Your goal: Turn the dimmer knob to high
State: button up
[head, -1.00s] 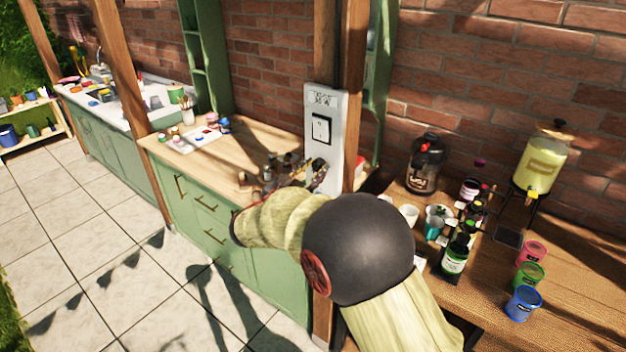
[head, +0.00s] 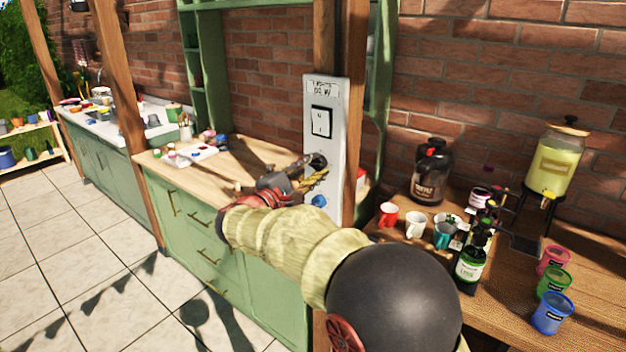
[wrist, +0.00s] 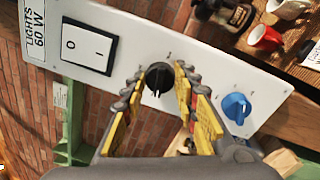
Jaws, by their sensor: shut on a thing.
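A pale control panel (head: 338,150) is mounted on a wooden post and also fills the wrist view (wrist: 205,88). It carries a black knob (wrist: 157,76) with a white pointer line that points roughly down in the wrist view. A blue knob (wrist: 236,107) sits apart on the same panel; in the head view it (head: 319,201) is below my gripper. My gripper (wrist: 158,84) has its yellow-padded fingers on both sides of the black knob and is shut on it. In the head view my gripper (head: 314,173) meets the panel, partly covering the black knob.
A wooden counter with green cabinets (head: 195,215) stands left. A table at right holds mugs (head: 415,224), bottles, a drink dispenser (head: 555,165) and coloured cups.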

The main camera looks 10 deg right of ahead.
jog(key=shift+f+m+b, duration=0.15)
jog(key=shift+m+b, duration=0.5)
jog(key=shift+m, duration=0.05)
jog(key=o, duration=1.1)
jog(key=shift+o, duration=0.3)
jog(key=r+v, duration=0.1)
jog(key=v, duration=1.1)
jog(key=shift+f, duration=0.4)
